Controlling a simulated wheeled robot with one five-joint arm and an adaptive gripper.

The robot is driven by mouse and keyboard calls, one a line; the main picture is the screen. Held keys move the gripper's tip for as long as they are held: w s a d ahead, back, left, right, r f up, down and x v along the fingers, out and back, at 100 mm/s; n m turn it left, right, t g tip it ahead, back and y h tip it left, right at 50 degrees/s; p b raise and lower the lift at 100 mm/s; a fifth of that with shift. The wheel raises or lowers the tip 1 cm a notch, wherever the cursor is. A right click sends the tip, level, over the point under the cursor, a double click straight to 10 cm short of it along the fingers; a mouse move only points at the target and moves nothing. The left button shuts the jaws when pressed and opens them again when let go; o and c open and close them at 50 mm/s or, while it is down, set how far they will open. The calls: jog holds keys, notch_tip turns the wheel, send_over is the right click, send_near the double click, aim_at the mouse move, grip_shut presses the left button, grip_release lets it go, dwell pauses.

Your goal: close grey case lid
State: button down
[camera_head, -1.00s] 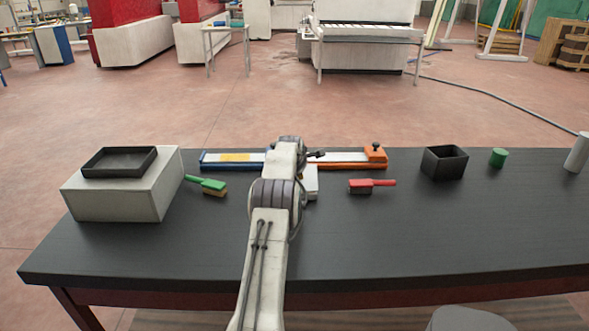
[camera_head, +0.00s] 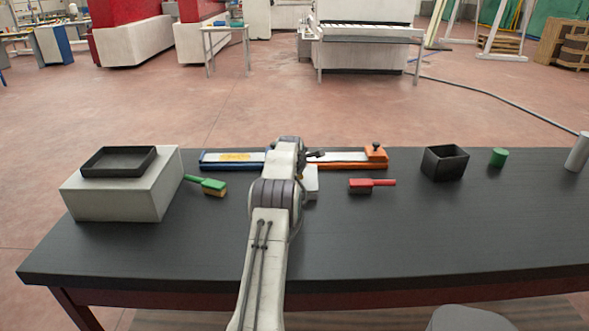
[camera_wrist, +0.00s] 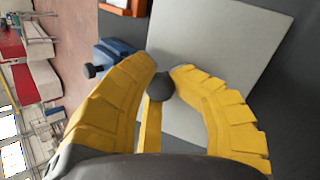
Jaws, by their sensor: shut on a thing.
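The grey case is mostly hidden behind my arm in the head view, where only a light grey part (camera_head: 312,184) shows at the arm's right side. In the wrist view a flat light grey panel (camera_wrist: 228,55) fills the upper right; I take it for the lid. A dark round knob (camera_wrist: 160,88) sits between the yellow fingers of my gripper (camera_wrist: 164,74), at the panel's lower left. My gripper is shut on this knob. How far the lid stands open cannot be told. In the head view the gripper is hidden by the arm.
A blue-based case (camera_head: 221,161) and an orange-ended case (camera_head: 373,157) lie behind the arm. A green brush (camera_head: 208,185) and a red brush (camera_head: 366,185) flank it. A white box (camera_head: 120,196) with a black tray stands left; a black bin (camera_head: 444,162) stands right. The table front is clear.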

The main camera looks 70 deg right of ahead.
jog(key=shift+s+d+r, duration=0.1)
jog(key=shift+r, duration=0.05)
jog(key=c, duration=1.2)
grip_release()
jog(key=shift+s+d, duration=0.1)
jog(key=shift+o, duration=0.7)
jog(key=v, duration=1.1)
jog(key=shift+a+r, duration=0.15)
jog(key=shift+a, duration=0.25)
